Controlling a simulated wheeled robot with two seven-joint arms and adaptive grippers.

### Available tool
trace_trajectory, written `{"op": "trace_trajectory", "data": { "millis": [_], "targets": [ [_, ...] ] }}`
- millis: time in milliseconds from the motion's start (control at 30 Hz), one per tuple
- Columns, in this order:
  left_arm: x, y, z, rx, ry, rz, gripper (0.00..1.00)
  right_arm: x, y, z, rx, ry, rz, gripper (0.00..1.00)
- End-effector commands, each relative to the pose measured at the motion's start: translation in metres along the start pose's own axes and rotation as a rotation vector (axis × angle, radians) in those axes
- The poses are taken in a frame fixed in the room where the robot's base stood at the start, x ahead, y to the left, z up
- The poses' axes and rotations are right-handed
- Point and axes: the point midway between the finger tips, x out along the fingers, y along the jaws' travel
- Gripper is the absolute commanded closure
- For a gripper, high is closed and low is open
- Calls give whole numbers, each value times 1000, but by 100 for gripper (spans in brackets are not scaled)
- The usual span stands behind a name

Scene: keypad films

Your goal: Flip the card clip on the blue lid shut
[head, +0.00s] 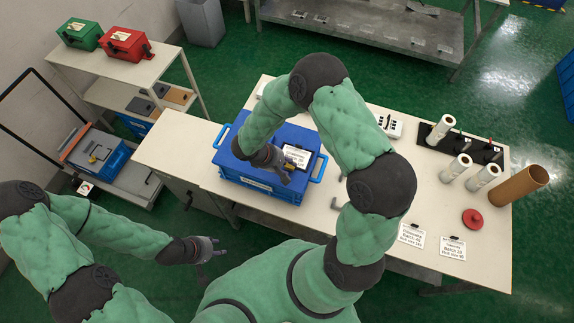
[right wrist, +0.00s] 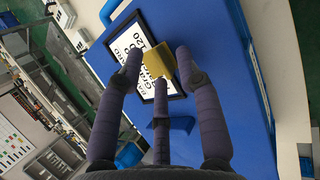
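The blue lid (head: 232,162) tops a blue crate on the long table; it fills much of the right wrist view (right wrist: 215,30). A printed card (head: 297,155) lies on it in a black frame, shown closer in the right wrist view (right wrist: 150,52). The yellow card clip (right wrist: 188,68) stands up at the card's edge. My right gripper (head: 284,174) is over the lid, fingers apart, with the clip near its fingertips (right wrist: 160,62); I cannot tell whether they touch. My left gripper (head: 214,247) is open and empty, off the table's front edge.
Two label cards (head: 412,235) lie near the front edge. A shelf with green and red boxes (head: 125,44) is at the upper left.

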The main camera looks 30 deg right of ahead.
Motion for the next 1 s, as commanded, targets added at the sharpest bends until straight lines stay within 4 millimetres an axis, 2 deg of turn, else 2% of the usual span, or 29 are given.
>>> {"op": "trace_trajectory", "data": {
  "millis": [133,433,567,833,1000],
  "targets": [
    [0,0,0,0,0,0,60,9,0,0,1,0,0,64],
    [0,0,0,0,0,0,60,10,0,0,1,0,0,64],
    [0,0,0,0,0,0,60,10,0,0,1,0,0,100],
    [-1,0,0,0,0,0,60,10,1,0,-3,-1,-11,100],
    [-10,4,0,0,0,0,60,10,6,1,-31,-5,-89,100]
  ]
}}
